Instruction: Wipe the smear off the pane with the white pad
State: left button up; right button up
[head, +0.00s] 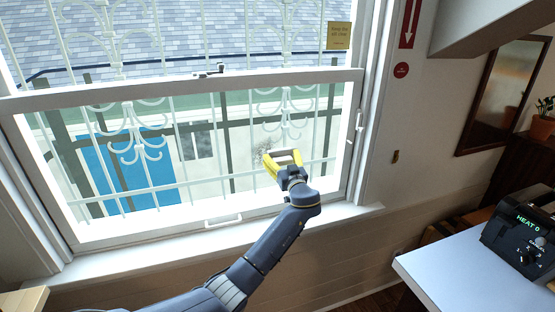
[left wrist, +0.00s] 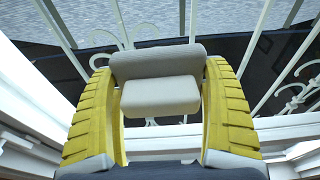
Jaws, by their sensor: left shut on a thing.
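The window pane (head: 225,125) fills the lower sash in the head view. A faint greyish smear (head: 262,156) shows on it just left of my left gripper (head: 282,160). My left gripper, with yellow fingers, is shut on the white pad (head: 288,156) in front of the pane. In the left wrist view the pad (left wrist: 160,96) sits between the two yellow fingers, with a darker grey bar (left wrist: 158,61) along its far side. I cannot tell whether the pad touches the glass. My right gripper is not in view.
A white sill (head: 220,232) and a sash handle (head: 223,219) lie below the pane. A latch (head: 211,72) sits on the sash's top rail. White ironwork stands outside the glass. At right are a pale table (head: 470,275), a black machine (head: 520,240) and a sloping stair underside.

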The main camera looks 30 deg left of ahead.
aim_at(270, 155)
pick_arm(q)
jog(key=shift+r, duration=0.15)
jog(key=shift+w+a+r, duration=0.1)
jog(key=shift+r, duration=0.8)
jog(key=shift+s+a, duration=1.3)
jog(key=shift+s, duration=0.05)
jog(key=shift+a, duration=0.1)
jog(key=shift+s+a+f, duration=0.1)
jog(key=shift+s+a, duration=0.9)
jog(key=shift+s, duration=0.3)
jog(key=shift+s+a, duration=1)
jog(key=shift+a, duration=0.2)
jog(key=shift+s+a+r, duration=0.1)
jog(key=shift+s+r, duration=0.05)
jog(key=shift+r, duration=0.85)
jog(key=shift+w+d, duration=3.75)
jog(key=shift+d, duration=0.05)
